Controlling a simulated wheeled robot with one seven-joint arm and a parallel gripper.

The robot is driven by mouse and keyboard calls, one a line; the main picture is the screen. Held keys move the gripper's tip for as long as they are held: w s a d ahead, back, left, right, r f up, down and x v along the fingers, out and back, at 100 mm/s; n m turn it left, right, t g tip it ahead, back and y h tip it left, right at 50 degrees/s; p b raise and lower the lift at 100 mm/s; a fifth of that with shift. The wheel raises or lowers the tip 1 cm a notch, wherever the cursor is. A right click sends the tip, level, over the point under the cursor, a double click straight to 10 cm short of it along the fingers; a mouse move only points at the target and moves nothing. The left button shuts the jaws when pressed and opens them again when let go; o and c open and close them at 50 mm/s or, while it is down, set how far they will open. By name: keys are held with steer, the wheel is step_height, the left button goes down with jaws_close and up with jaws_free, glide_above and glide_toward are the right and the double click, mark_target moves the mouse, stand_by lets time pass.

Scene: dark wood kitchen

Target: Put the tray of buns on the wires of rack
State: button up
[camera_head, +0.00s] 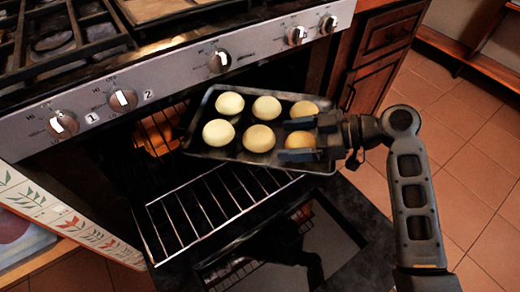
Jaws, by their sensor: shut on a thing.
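A dark tray (222,157) holds several round pale buns (260,138). My gripper (300,140) is shut on the tray's right side, and its fingers hide part of the rim and of the buns there. The tray is at the open oven's mouth, its left end near the opening. The wire rack (185,213) is pulled partly out of the oven, below and to the left of the tray. The tray overlaps the rack's far right end in the picture. I cannot tell whether they touch. The rack's visible wires are bare.
The oven door (340,235) is folded down under the rack. The control panel with knobs (220,61) runs above the opening. Wooden drawers (385,35) stand to the right. An orange-lit thing (158,132) shows inside the oven. Tiled floor (470,150) lies clear at right.

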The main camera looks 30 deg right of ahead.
mark_target(266, 143)
steer(key=x, duration=0.4)
steer(key=f+b+x, duration=0.1)
steer(key=x, duration=0.2)
steer(key=shift+d, duration=0.4)
steer(key=shift+f+b, duration=0.4)
steer(key=shift+f, duration=1.55)
steer(key=o, duration=1.6)
steer(key=p+v, duration=0.1)
steer(key=v, duration=1.1)
